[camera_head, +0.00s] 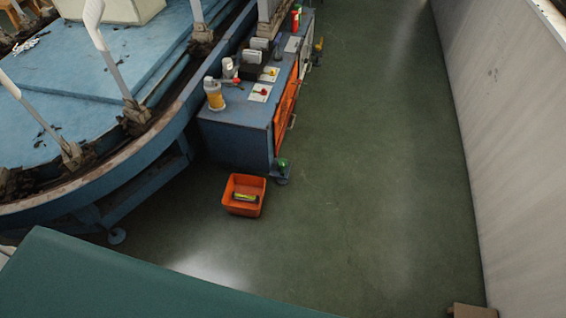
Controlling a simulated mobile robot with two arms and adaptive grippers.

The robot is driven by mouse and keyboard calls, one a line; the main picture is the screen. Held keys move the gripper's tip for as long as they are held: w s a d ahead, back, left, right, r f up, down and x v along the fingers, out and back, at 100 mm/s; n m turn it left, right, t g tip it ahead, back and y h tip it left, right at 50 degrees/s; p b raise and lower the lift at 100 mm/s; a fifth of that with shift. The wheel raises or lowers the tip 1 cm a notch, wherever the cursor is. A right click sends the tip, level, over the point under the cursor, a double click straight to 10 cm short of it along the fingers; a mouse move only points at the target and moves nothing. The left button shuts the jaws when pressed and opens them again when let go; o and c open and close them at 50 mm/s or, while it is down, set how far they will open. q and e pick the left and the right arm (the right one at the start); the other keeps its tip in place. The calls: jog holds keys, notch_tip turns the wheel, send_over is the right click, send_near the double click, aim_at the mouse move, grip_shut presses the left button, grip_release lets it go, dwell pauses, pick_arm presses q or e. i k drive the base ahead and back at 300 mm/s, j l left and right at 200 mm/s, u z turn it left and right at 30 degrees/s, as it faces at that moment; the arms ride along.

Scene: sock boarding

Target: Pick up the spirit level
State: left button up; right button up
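A small yellow and dark bar, which looks like the spirit level (245,198), lies inside an orange bin (240,211) on the green floor. The bin is open at the top and stands in front of the blue cabinet's near end. Neither of my grippers shows in the head view, so their state cannot be seen.
A blue cabinet (228,141) bears a yellow container (214,94) and several small items. A round blue machine platform (90,135) with white posts fills the left. A teal surface (120,285) covers the bottom left. The green floor (370,170) is clear up to the pale wall (515,120).

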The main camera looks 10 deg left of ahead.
aim_at(246, 198)
jog(key=u, duration=0.9)
jog(key=i+l, duration=0.1)
jog(key=l, duration=0.15)
